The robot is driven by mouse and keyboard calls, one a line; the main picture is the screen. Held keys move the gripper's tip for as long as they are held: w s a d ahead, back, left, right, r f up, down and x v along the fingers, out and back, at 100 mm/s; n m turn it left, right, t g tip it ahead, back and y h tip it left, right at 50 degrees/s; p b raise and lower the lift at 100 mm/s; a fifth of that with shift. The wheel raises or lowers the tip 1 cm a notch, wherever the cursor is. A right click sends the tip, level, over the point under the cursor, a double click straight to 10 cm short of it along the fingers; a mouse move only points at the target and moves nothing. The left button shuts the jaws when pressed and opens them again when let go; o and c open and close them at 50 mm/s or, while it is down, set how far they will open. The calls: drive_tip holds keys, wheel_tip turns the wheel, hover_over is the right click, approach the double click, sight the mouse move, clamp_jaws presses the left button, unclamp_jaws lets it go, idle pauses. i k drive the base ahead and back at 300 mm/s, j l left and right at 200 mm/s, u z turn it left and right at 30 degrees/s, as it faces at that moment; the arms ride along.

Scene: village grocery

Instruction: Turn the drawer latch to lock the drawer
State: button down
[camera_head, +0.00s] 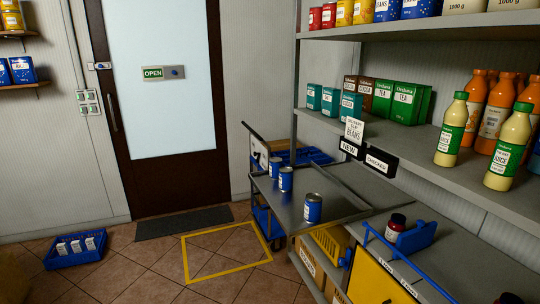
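A yellow panel (374,282) at the lower right, below the grey counter, looks like a drawer front, but its lower part is cut off by the picture edge. A small dark blue piece (346,259) sits by its upper left corner; it may be the latch, but its shape and turn are too small to tell. I cannot tell whether the drawer is fully shut. My gripper is not seen in this view.
A grey cart (305,190) with several blue cans stands left of the counter (455,270). A blue rail (408,262) and a dark jar (395,226) are on the counter. A blue crate (75,252) lies on the floor. The yellow-taped floor square (225,254) is clear.

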sight(345, 262)
drive_tip(key=i+j, duration=0.5)
drive_tip(key=i, duration=0.2)
drive_tip(key=i+j, duration=0.5)
drive_tip(key=i, duration=0.2)
drive_tip(key=i+j+z, duration=0.1)
drive_tip(key=i+j, duration=0.4)
drive_tip(key=i, duration=0.2)
